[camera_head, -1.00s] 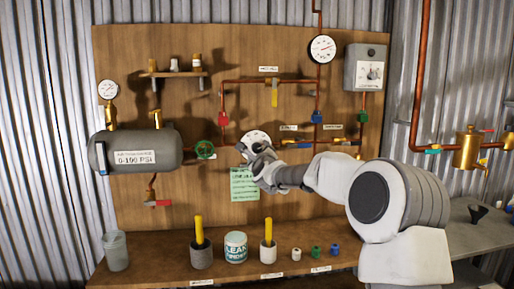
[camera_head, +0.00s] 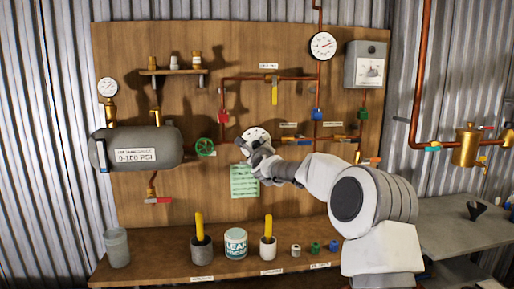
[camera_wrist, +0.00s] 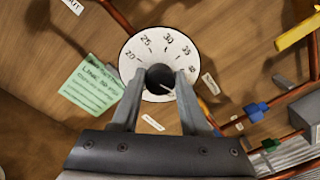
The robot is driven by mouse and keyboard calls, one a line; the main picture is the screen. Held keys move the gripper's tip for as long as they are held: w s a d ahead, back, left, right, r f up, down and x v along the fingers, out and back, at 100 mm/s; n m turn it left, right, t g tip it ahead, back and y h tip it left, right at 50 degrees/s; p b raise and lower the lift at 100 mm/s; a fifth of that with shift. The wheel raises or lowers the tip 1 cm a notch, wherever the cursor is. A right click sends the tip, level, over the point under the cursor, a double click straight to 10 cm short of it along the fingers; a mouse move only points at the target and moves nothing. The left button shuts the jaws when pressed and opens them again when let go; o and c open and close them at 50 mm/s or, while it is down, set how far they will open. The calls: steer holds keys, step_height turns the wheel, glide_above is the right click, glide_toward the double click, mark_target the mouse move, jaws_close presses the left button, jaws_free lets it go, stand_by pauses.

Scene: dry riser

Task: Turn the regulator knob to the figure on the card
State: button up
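The regulator has a round white dial with a black knob (camera_wrist: 159,77) at its centre. Figures 20 to 40 show along its upper rim in the wrist view. A pale mark on the knob slants to the lower right. My gripper (camera_wrist: 160,73) has one fingertip on each side of the knob; whether they press on it is unclear. In the head view the gripper (camera_head: 256,150) partly covers the dial (camera_head: 256,133). The green card (camera_head: 244,182) is on the board just below; it also shows in the wrist view (camera_wrist: 88,87), its writing too small to read surely.
A green valve wheel (camera_head: 205,147) and a grey tank (camera_head: 145,148) are left of the dial. Copper pipes with coloured valves run above and right. Cups and a leak-finder tub (camera_head: 236,245) stand on the shelf below.

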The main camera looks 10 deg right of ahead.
jaws_close()
steer(key=shift+n+b, duration=0.3)
steer(key=n+y+b, duration=0.1)
steer(key=n+b, duration=0.6)
steer(key=n, duration=1.4)
steer(key=shift+d+f, duration=0.1)
steer(key=shift+f, duration=0.05)
steer(key=shift+n, duration=0.3)
